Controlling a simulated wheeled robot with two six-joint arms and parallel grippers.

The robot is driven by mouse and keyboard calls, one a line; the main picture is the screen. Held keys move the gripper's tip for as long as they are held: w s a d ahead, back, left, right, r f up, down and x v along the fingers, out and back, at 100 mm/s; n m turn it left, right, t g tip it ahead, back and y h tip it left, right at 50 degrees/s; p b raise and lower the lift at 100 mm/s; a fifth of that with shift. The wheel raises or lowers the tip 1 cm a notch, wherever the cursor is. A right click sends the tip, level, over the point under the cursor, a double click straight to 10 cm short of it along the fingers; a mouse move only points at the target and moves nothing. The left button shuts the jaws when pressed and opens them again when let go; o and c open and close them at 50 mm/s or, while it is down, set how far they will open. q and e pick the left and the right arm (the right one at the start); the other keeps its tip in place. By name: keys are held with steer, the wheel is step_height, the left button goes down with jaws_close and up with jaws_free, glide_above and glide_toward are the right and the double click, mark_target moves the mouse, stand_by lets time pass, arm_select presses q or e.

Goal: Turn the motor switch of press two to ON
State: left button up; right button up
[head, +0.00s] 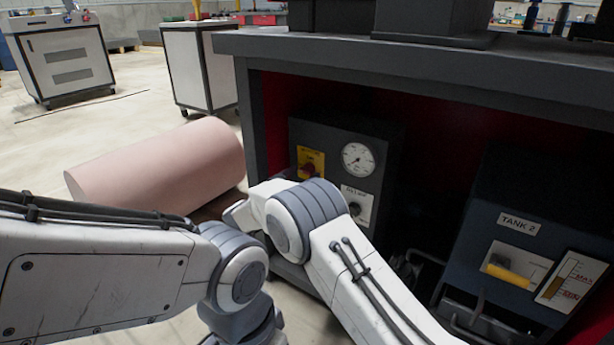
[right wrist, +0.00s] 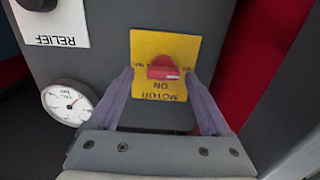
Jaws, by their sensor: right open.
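The motor switch is a red knob (right wrist: 163,69) on a yellow plate (right wrist: 160,48) lettered MOTOR and ON, which appears upside down in the right wrist view. The bar of the knob lies across the plate, with a pale mark towards its right end. The plate (head: 312,156) also shows in the head view, on a dark panel inside the bench. My right gripper (right wrist: 160,76) is open, with one finger on each side of the knob; I cannot tell whether they touch it. Its fingers are hidden in the head view. My left gripper is out of view.
The panel also bears a round gauge (head: 358,159) and a RELIEF plate (head: 356,206). A TANK 2 unit (head: 520,240) stands to the right under the bench top (head: 450,66). A pink cylinder (head: 160,170) lies on the floor at left.

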steer(key=shift+w+d+r, duration=0.1)
steer(key=shift+w, duration=0.15)
steer(key=c, duration=0.4)
steer(key=shift+a, duration=0.2)
jaws_close()
